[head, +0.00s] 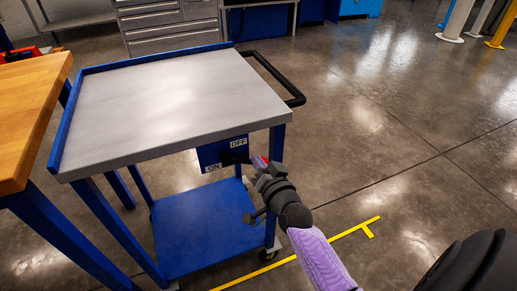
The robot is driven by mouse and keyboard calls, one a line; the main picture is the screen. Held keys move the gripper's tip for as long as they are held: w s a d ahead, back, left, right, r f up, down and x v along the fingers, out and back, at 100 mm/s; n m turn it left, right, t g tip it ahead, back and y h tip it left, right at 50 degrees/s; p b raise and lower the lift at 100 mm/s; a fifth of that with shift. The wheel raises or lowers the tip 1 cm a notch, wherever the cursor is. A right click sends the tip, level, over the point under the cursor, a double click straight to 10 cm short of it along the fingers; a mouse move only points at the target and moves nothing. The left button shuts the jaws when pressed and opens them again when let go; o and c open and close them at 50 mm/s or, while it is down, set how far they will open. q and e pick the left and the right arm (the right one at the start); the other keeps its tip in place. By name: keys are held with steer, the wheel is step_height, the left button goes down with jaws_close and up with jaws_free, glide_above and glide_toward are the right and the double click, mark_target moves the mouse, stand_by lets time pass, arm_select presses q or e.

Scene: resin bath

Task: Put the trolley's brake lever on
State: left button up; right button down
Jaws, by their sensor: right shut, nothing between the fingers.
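The trolley has a grey top (170,95) on a blue frame with a blue lower shelf (205,232). A blue brake plate (209,154) hangs under its front right edge, with OFF at its upper right and ON at its lower left. The brake lever runs right from the plate, and its red end (264,159) shows at my right gripper. My right gripper (258,172) is shut with nothing in it, close by the lever end. The gripper partly hides the lever, so I cannot tell whether they touch. My left gripper is out of view.
A wooden-topped bench (30,105) stands close at the left of the trolley. A black push handle (280,78) sticks out at the trolley's right. Grey drawers (168,22) stand behind. The floor to the right is clear, with yellow tape (340,235) in front.

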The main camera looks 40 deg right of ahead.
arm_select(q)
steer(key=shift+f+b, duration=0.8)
arm_select(e)
steer(key=a+f+m, duration=0.1)
steer(key=m, duration=0.1)
steer(key=f+m, duration=0.1)
steer(key=m, duration=0.2)
steer(key=a+f+m, duration=0.1)
steer(key=f+m, duration=0.1)
steer(key=shift+w+a+m, duration=0.3)
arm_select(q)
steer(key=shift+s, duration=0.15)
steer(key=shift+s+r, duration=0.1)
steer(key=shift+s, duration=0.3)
arm_select(e)
steer(key=shift+r, duration=0.15)
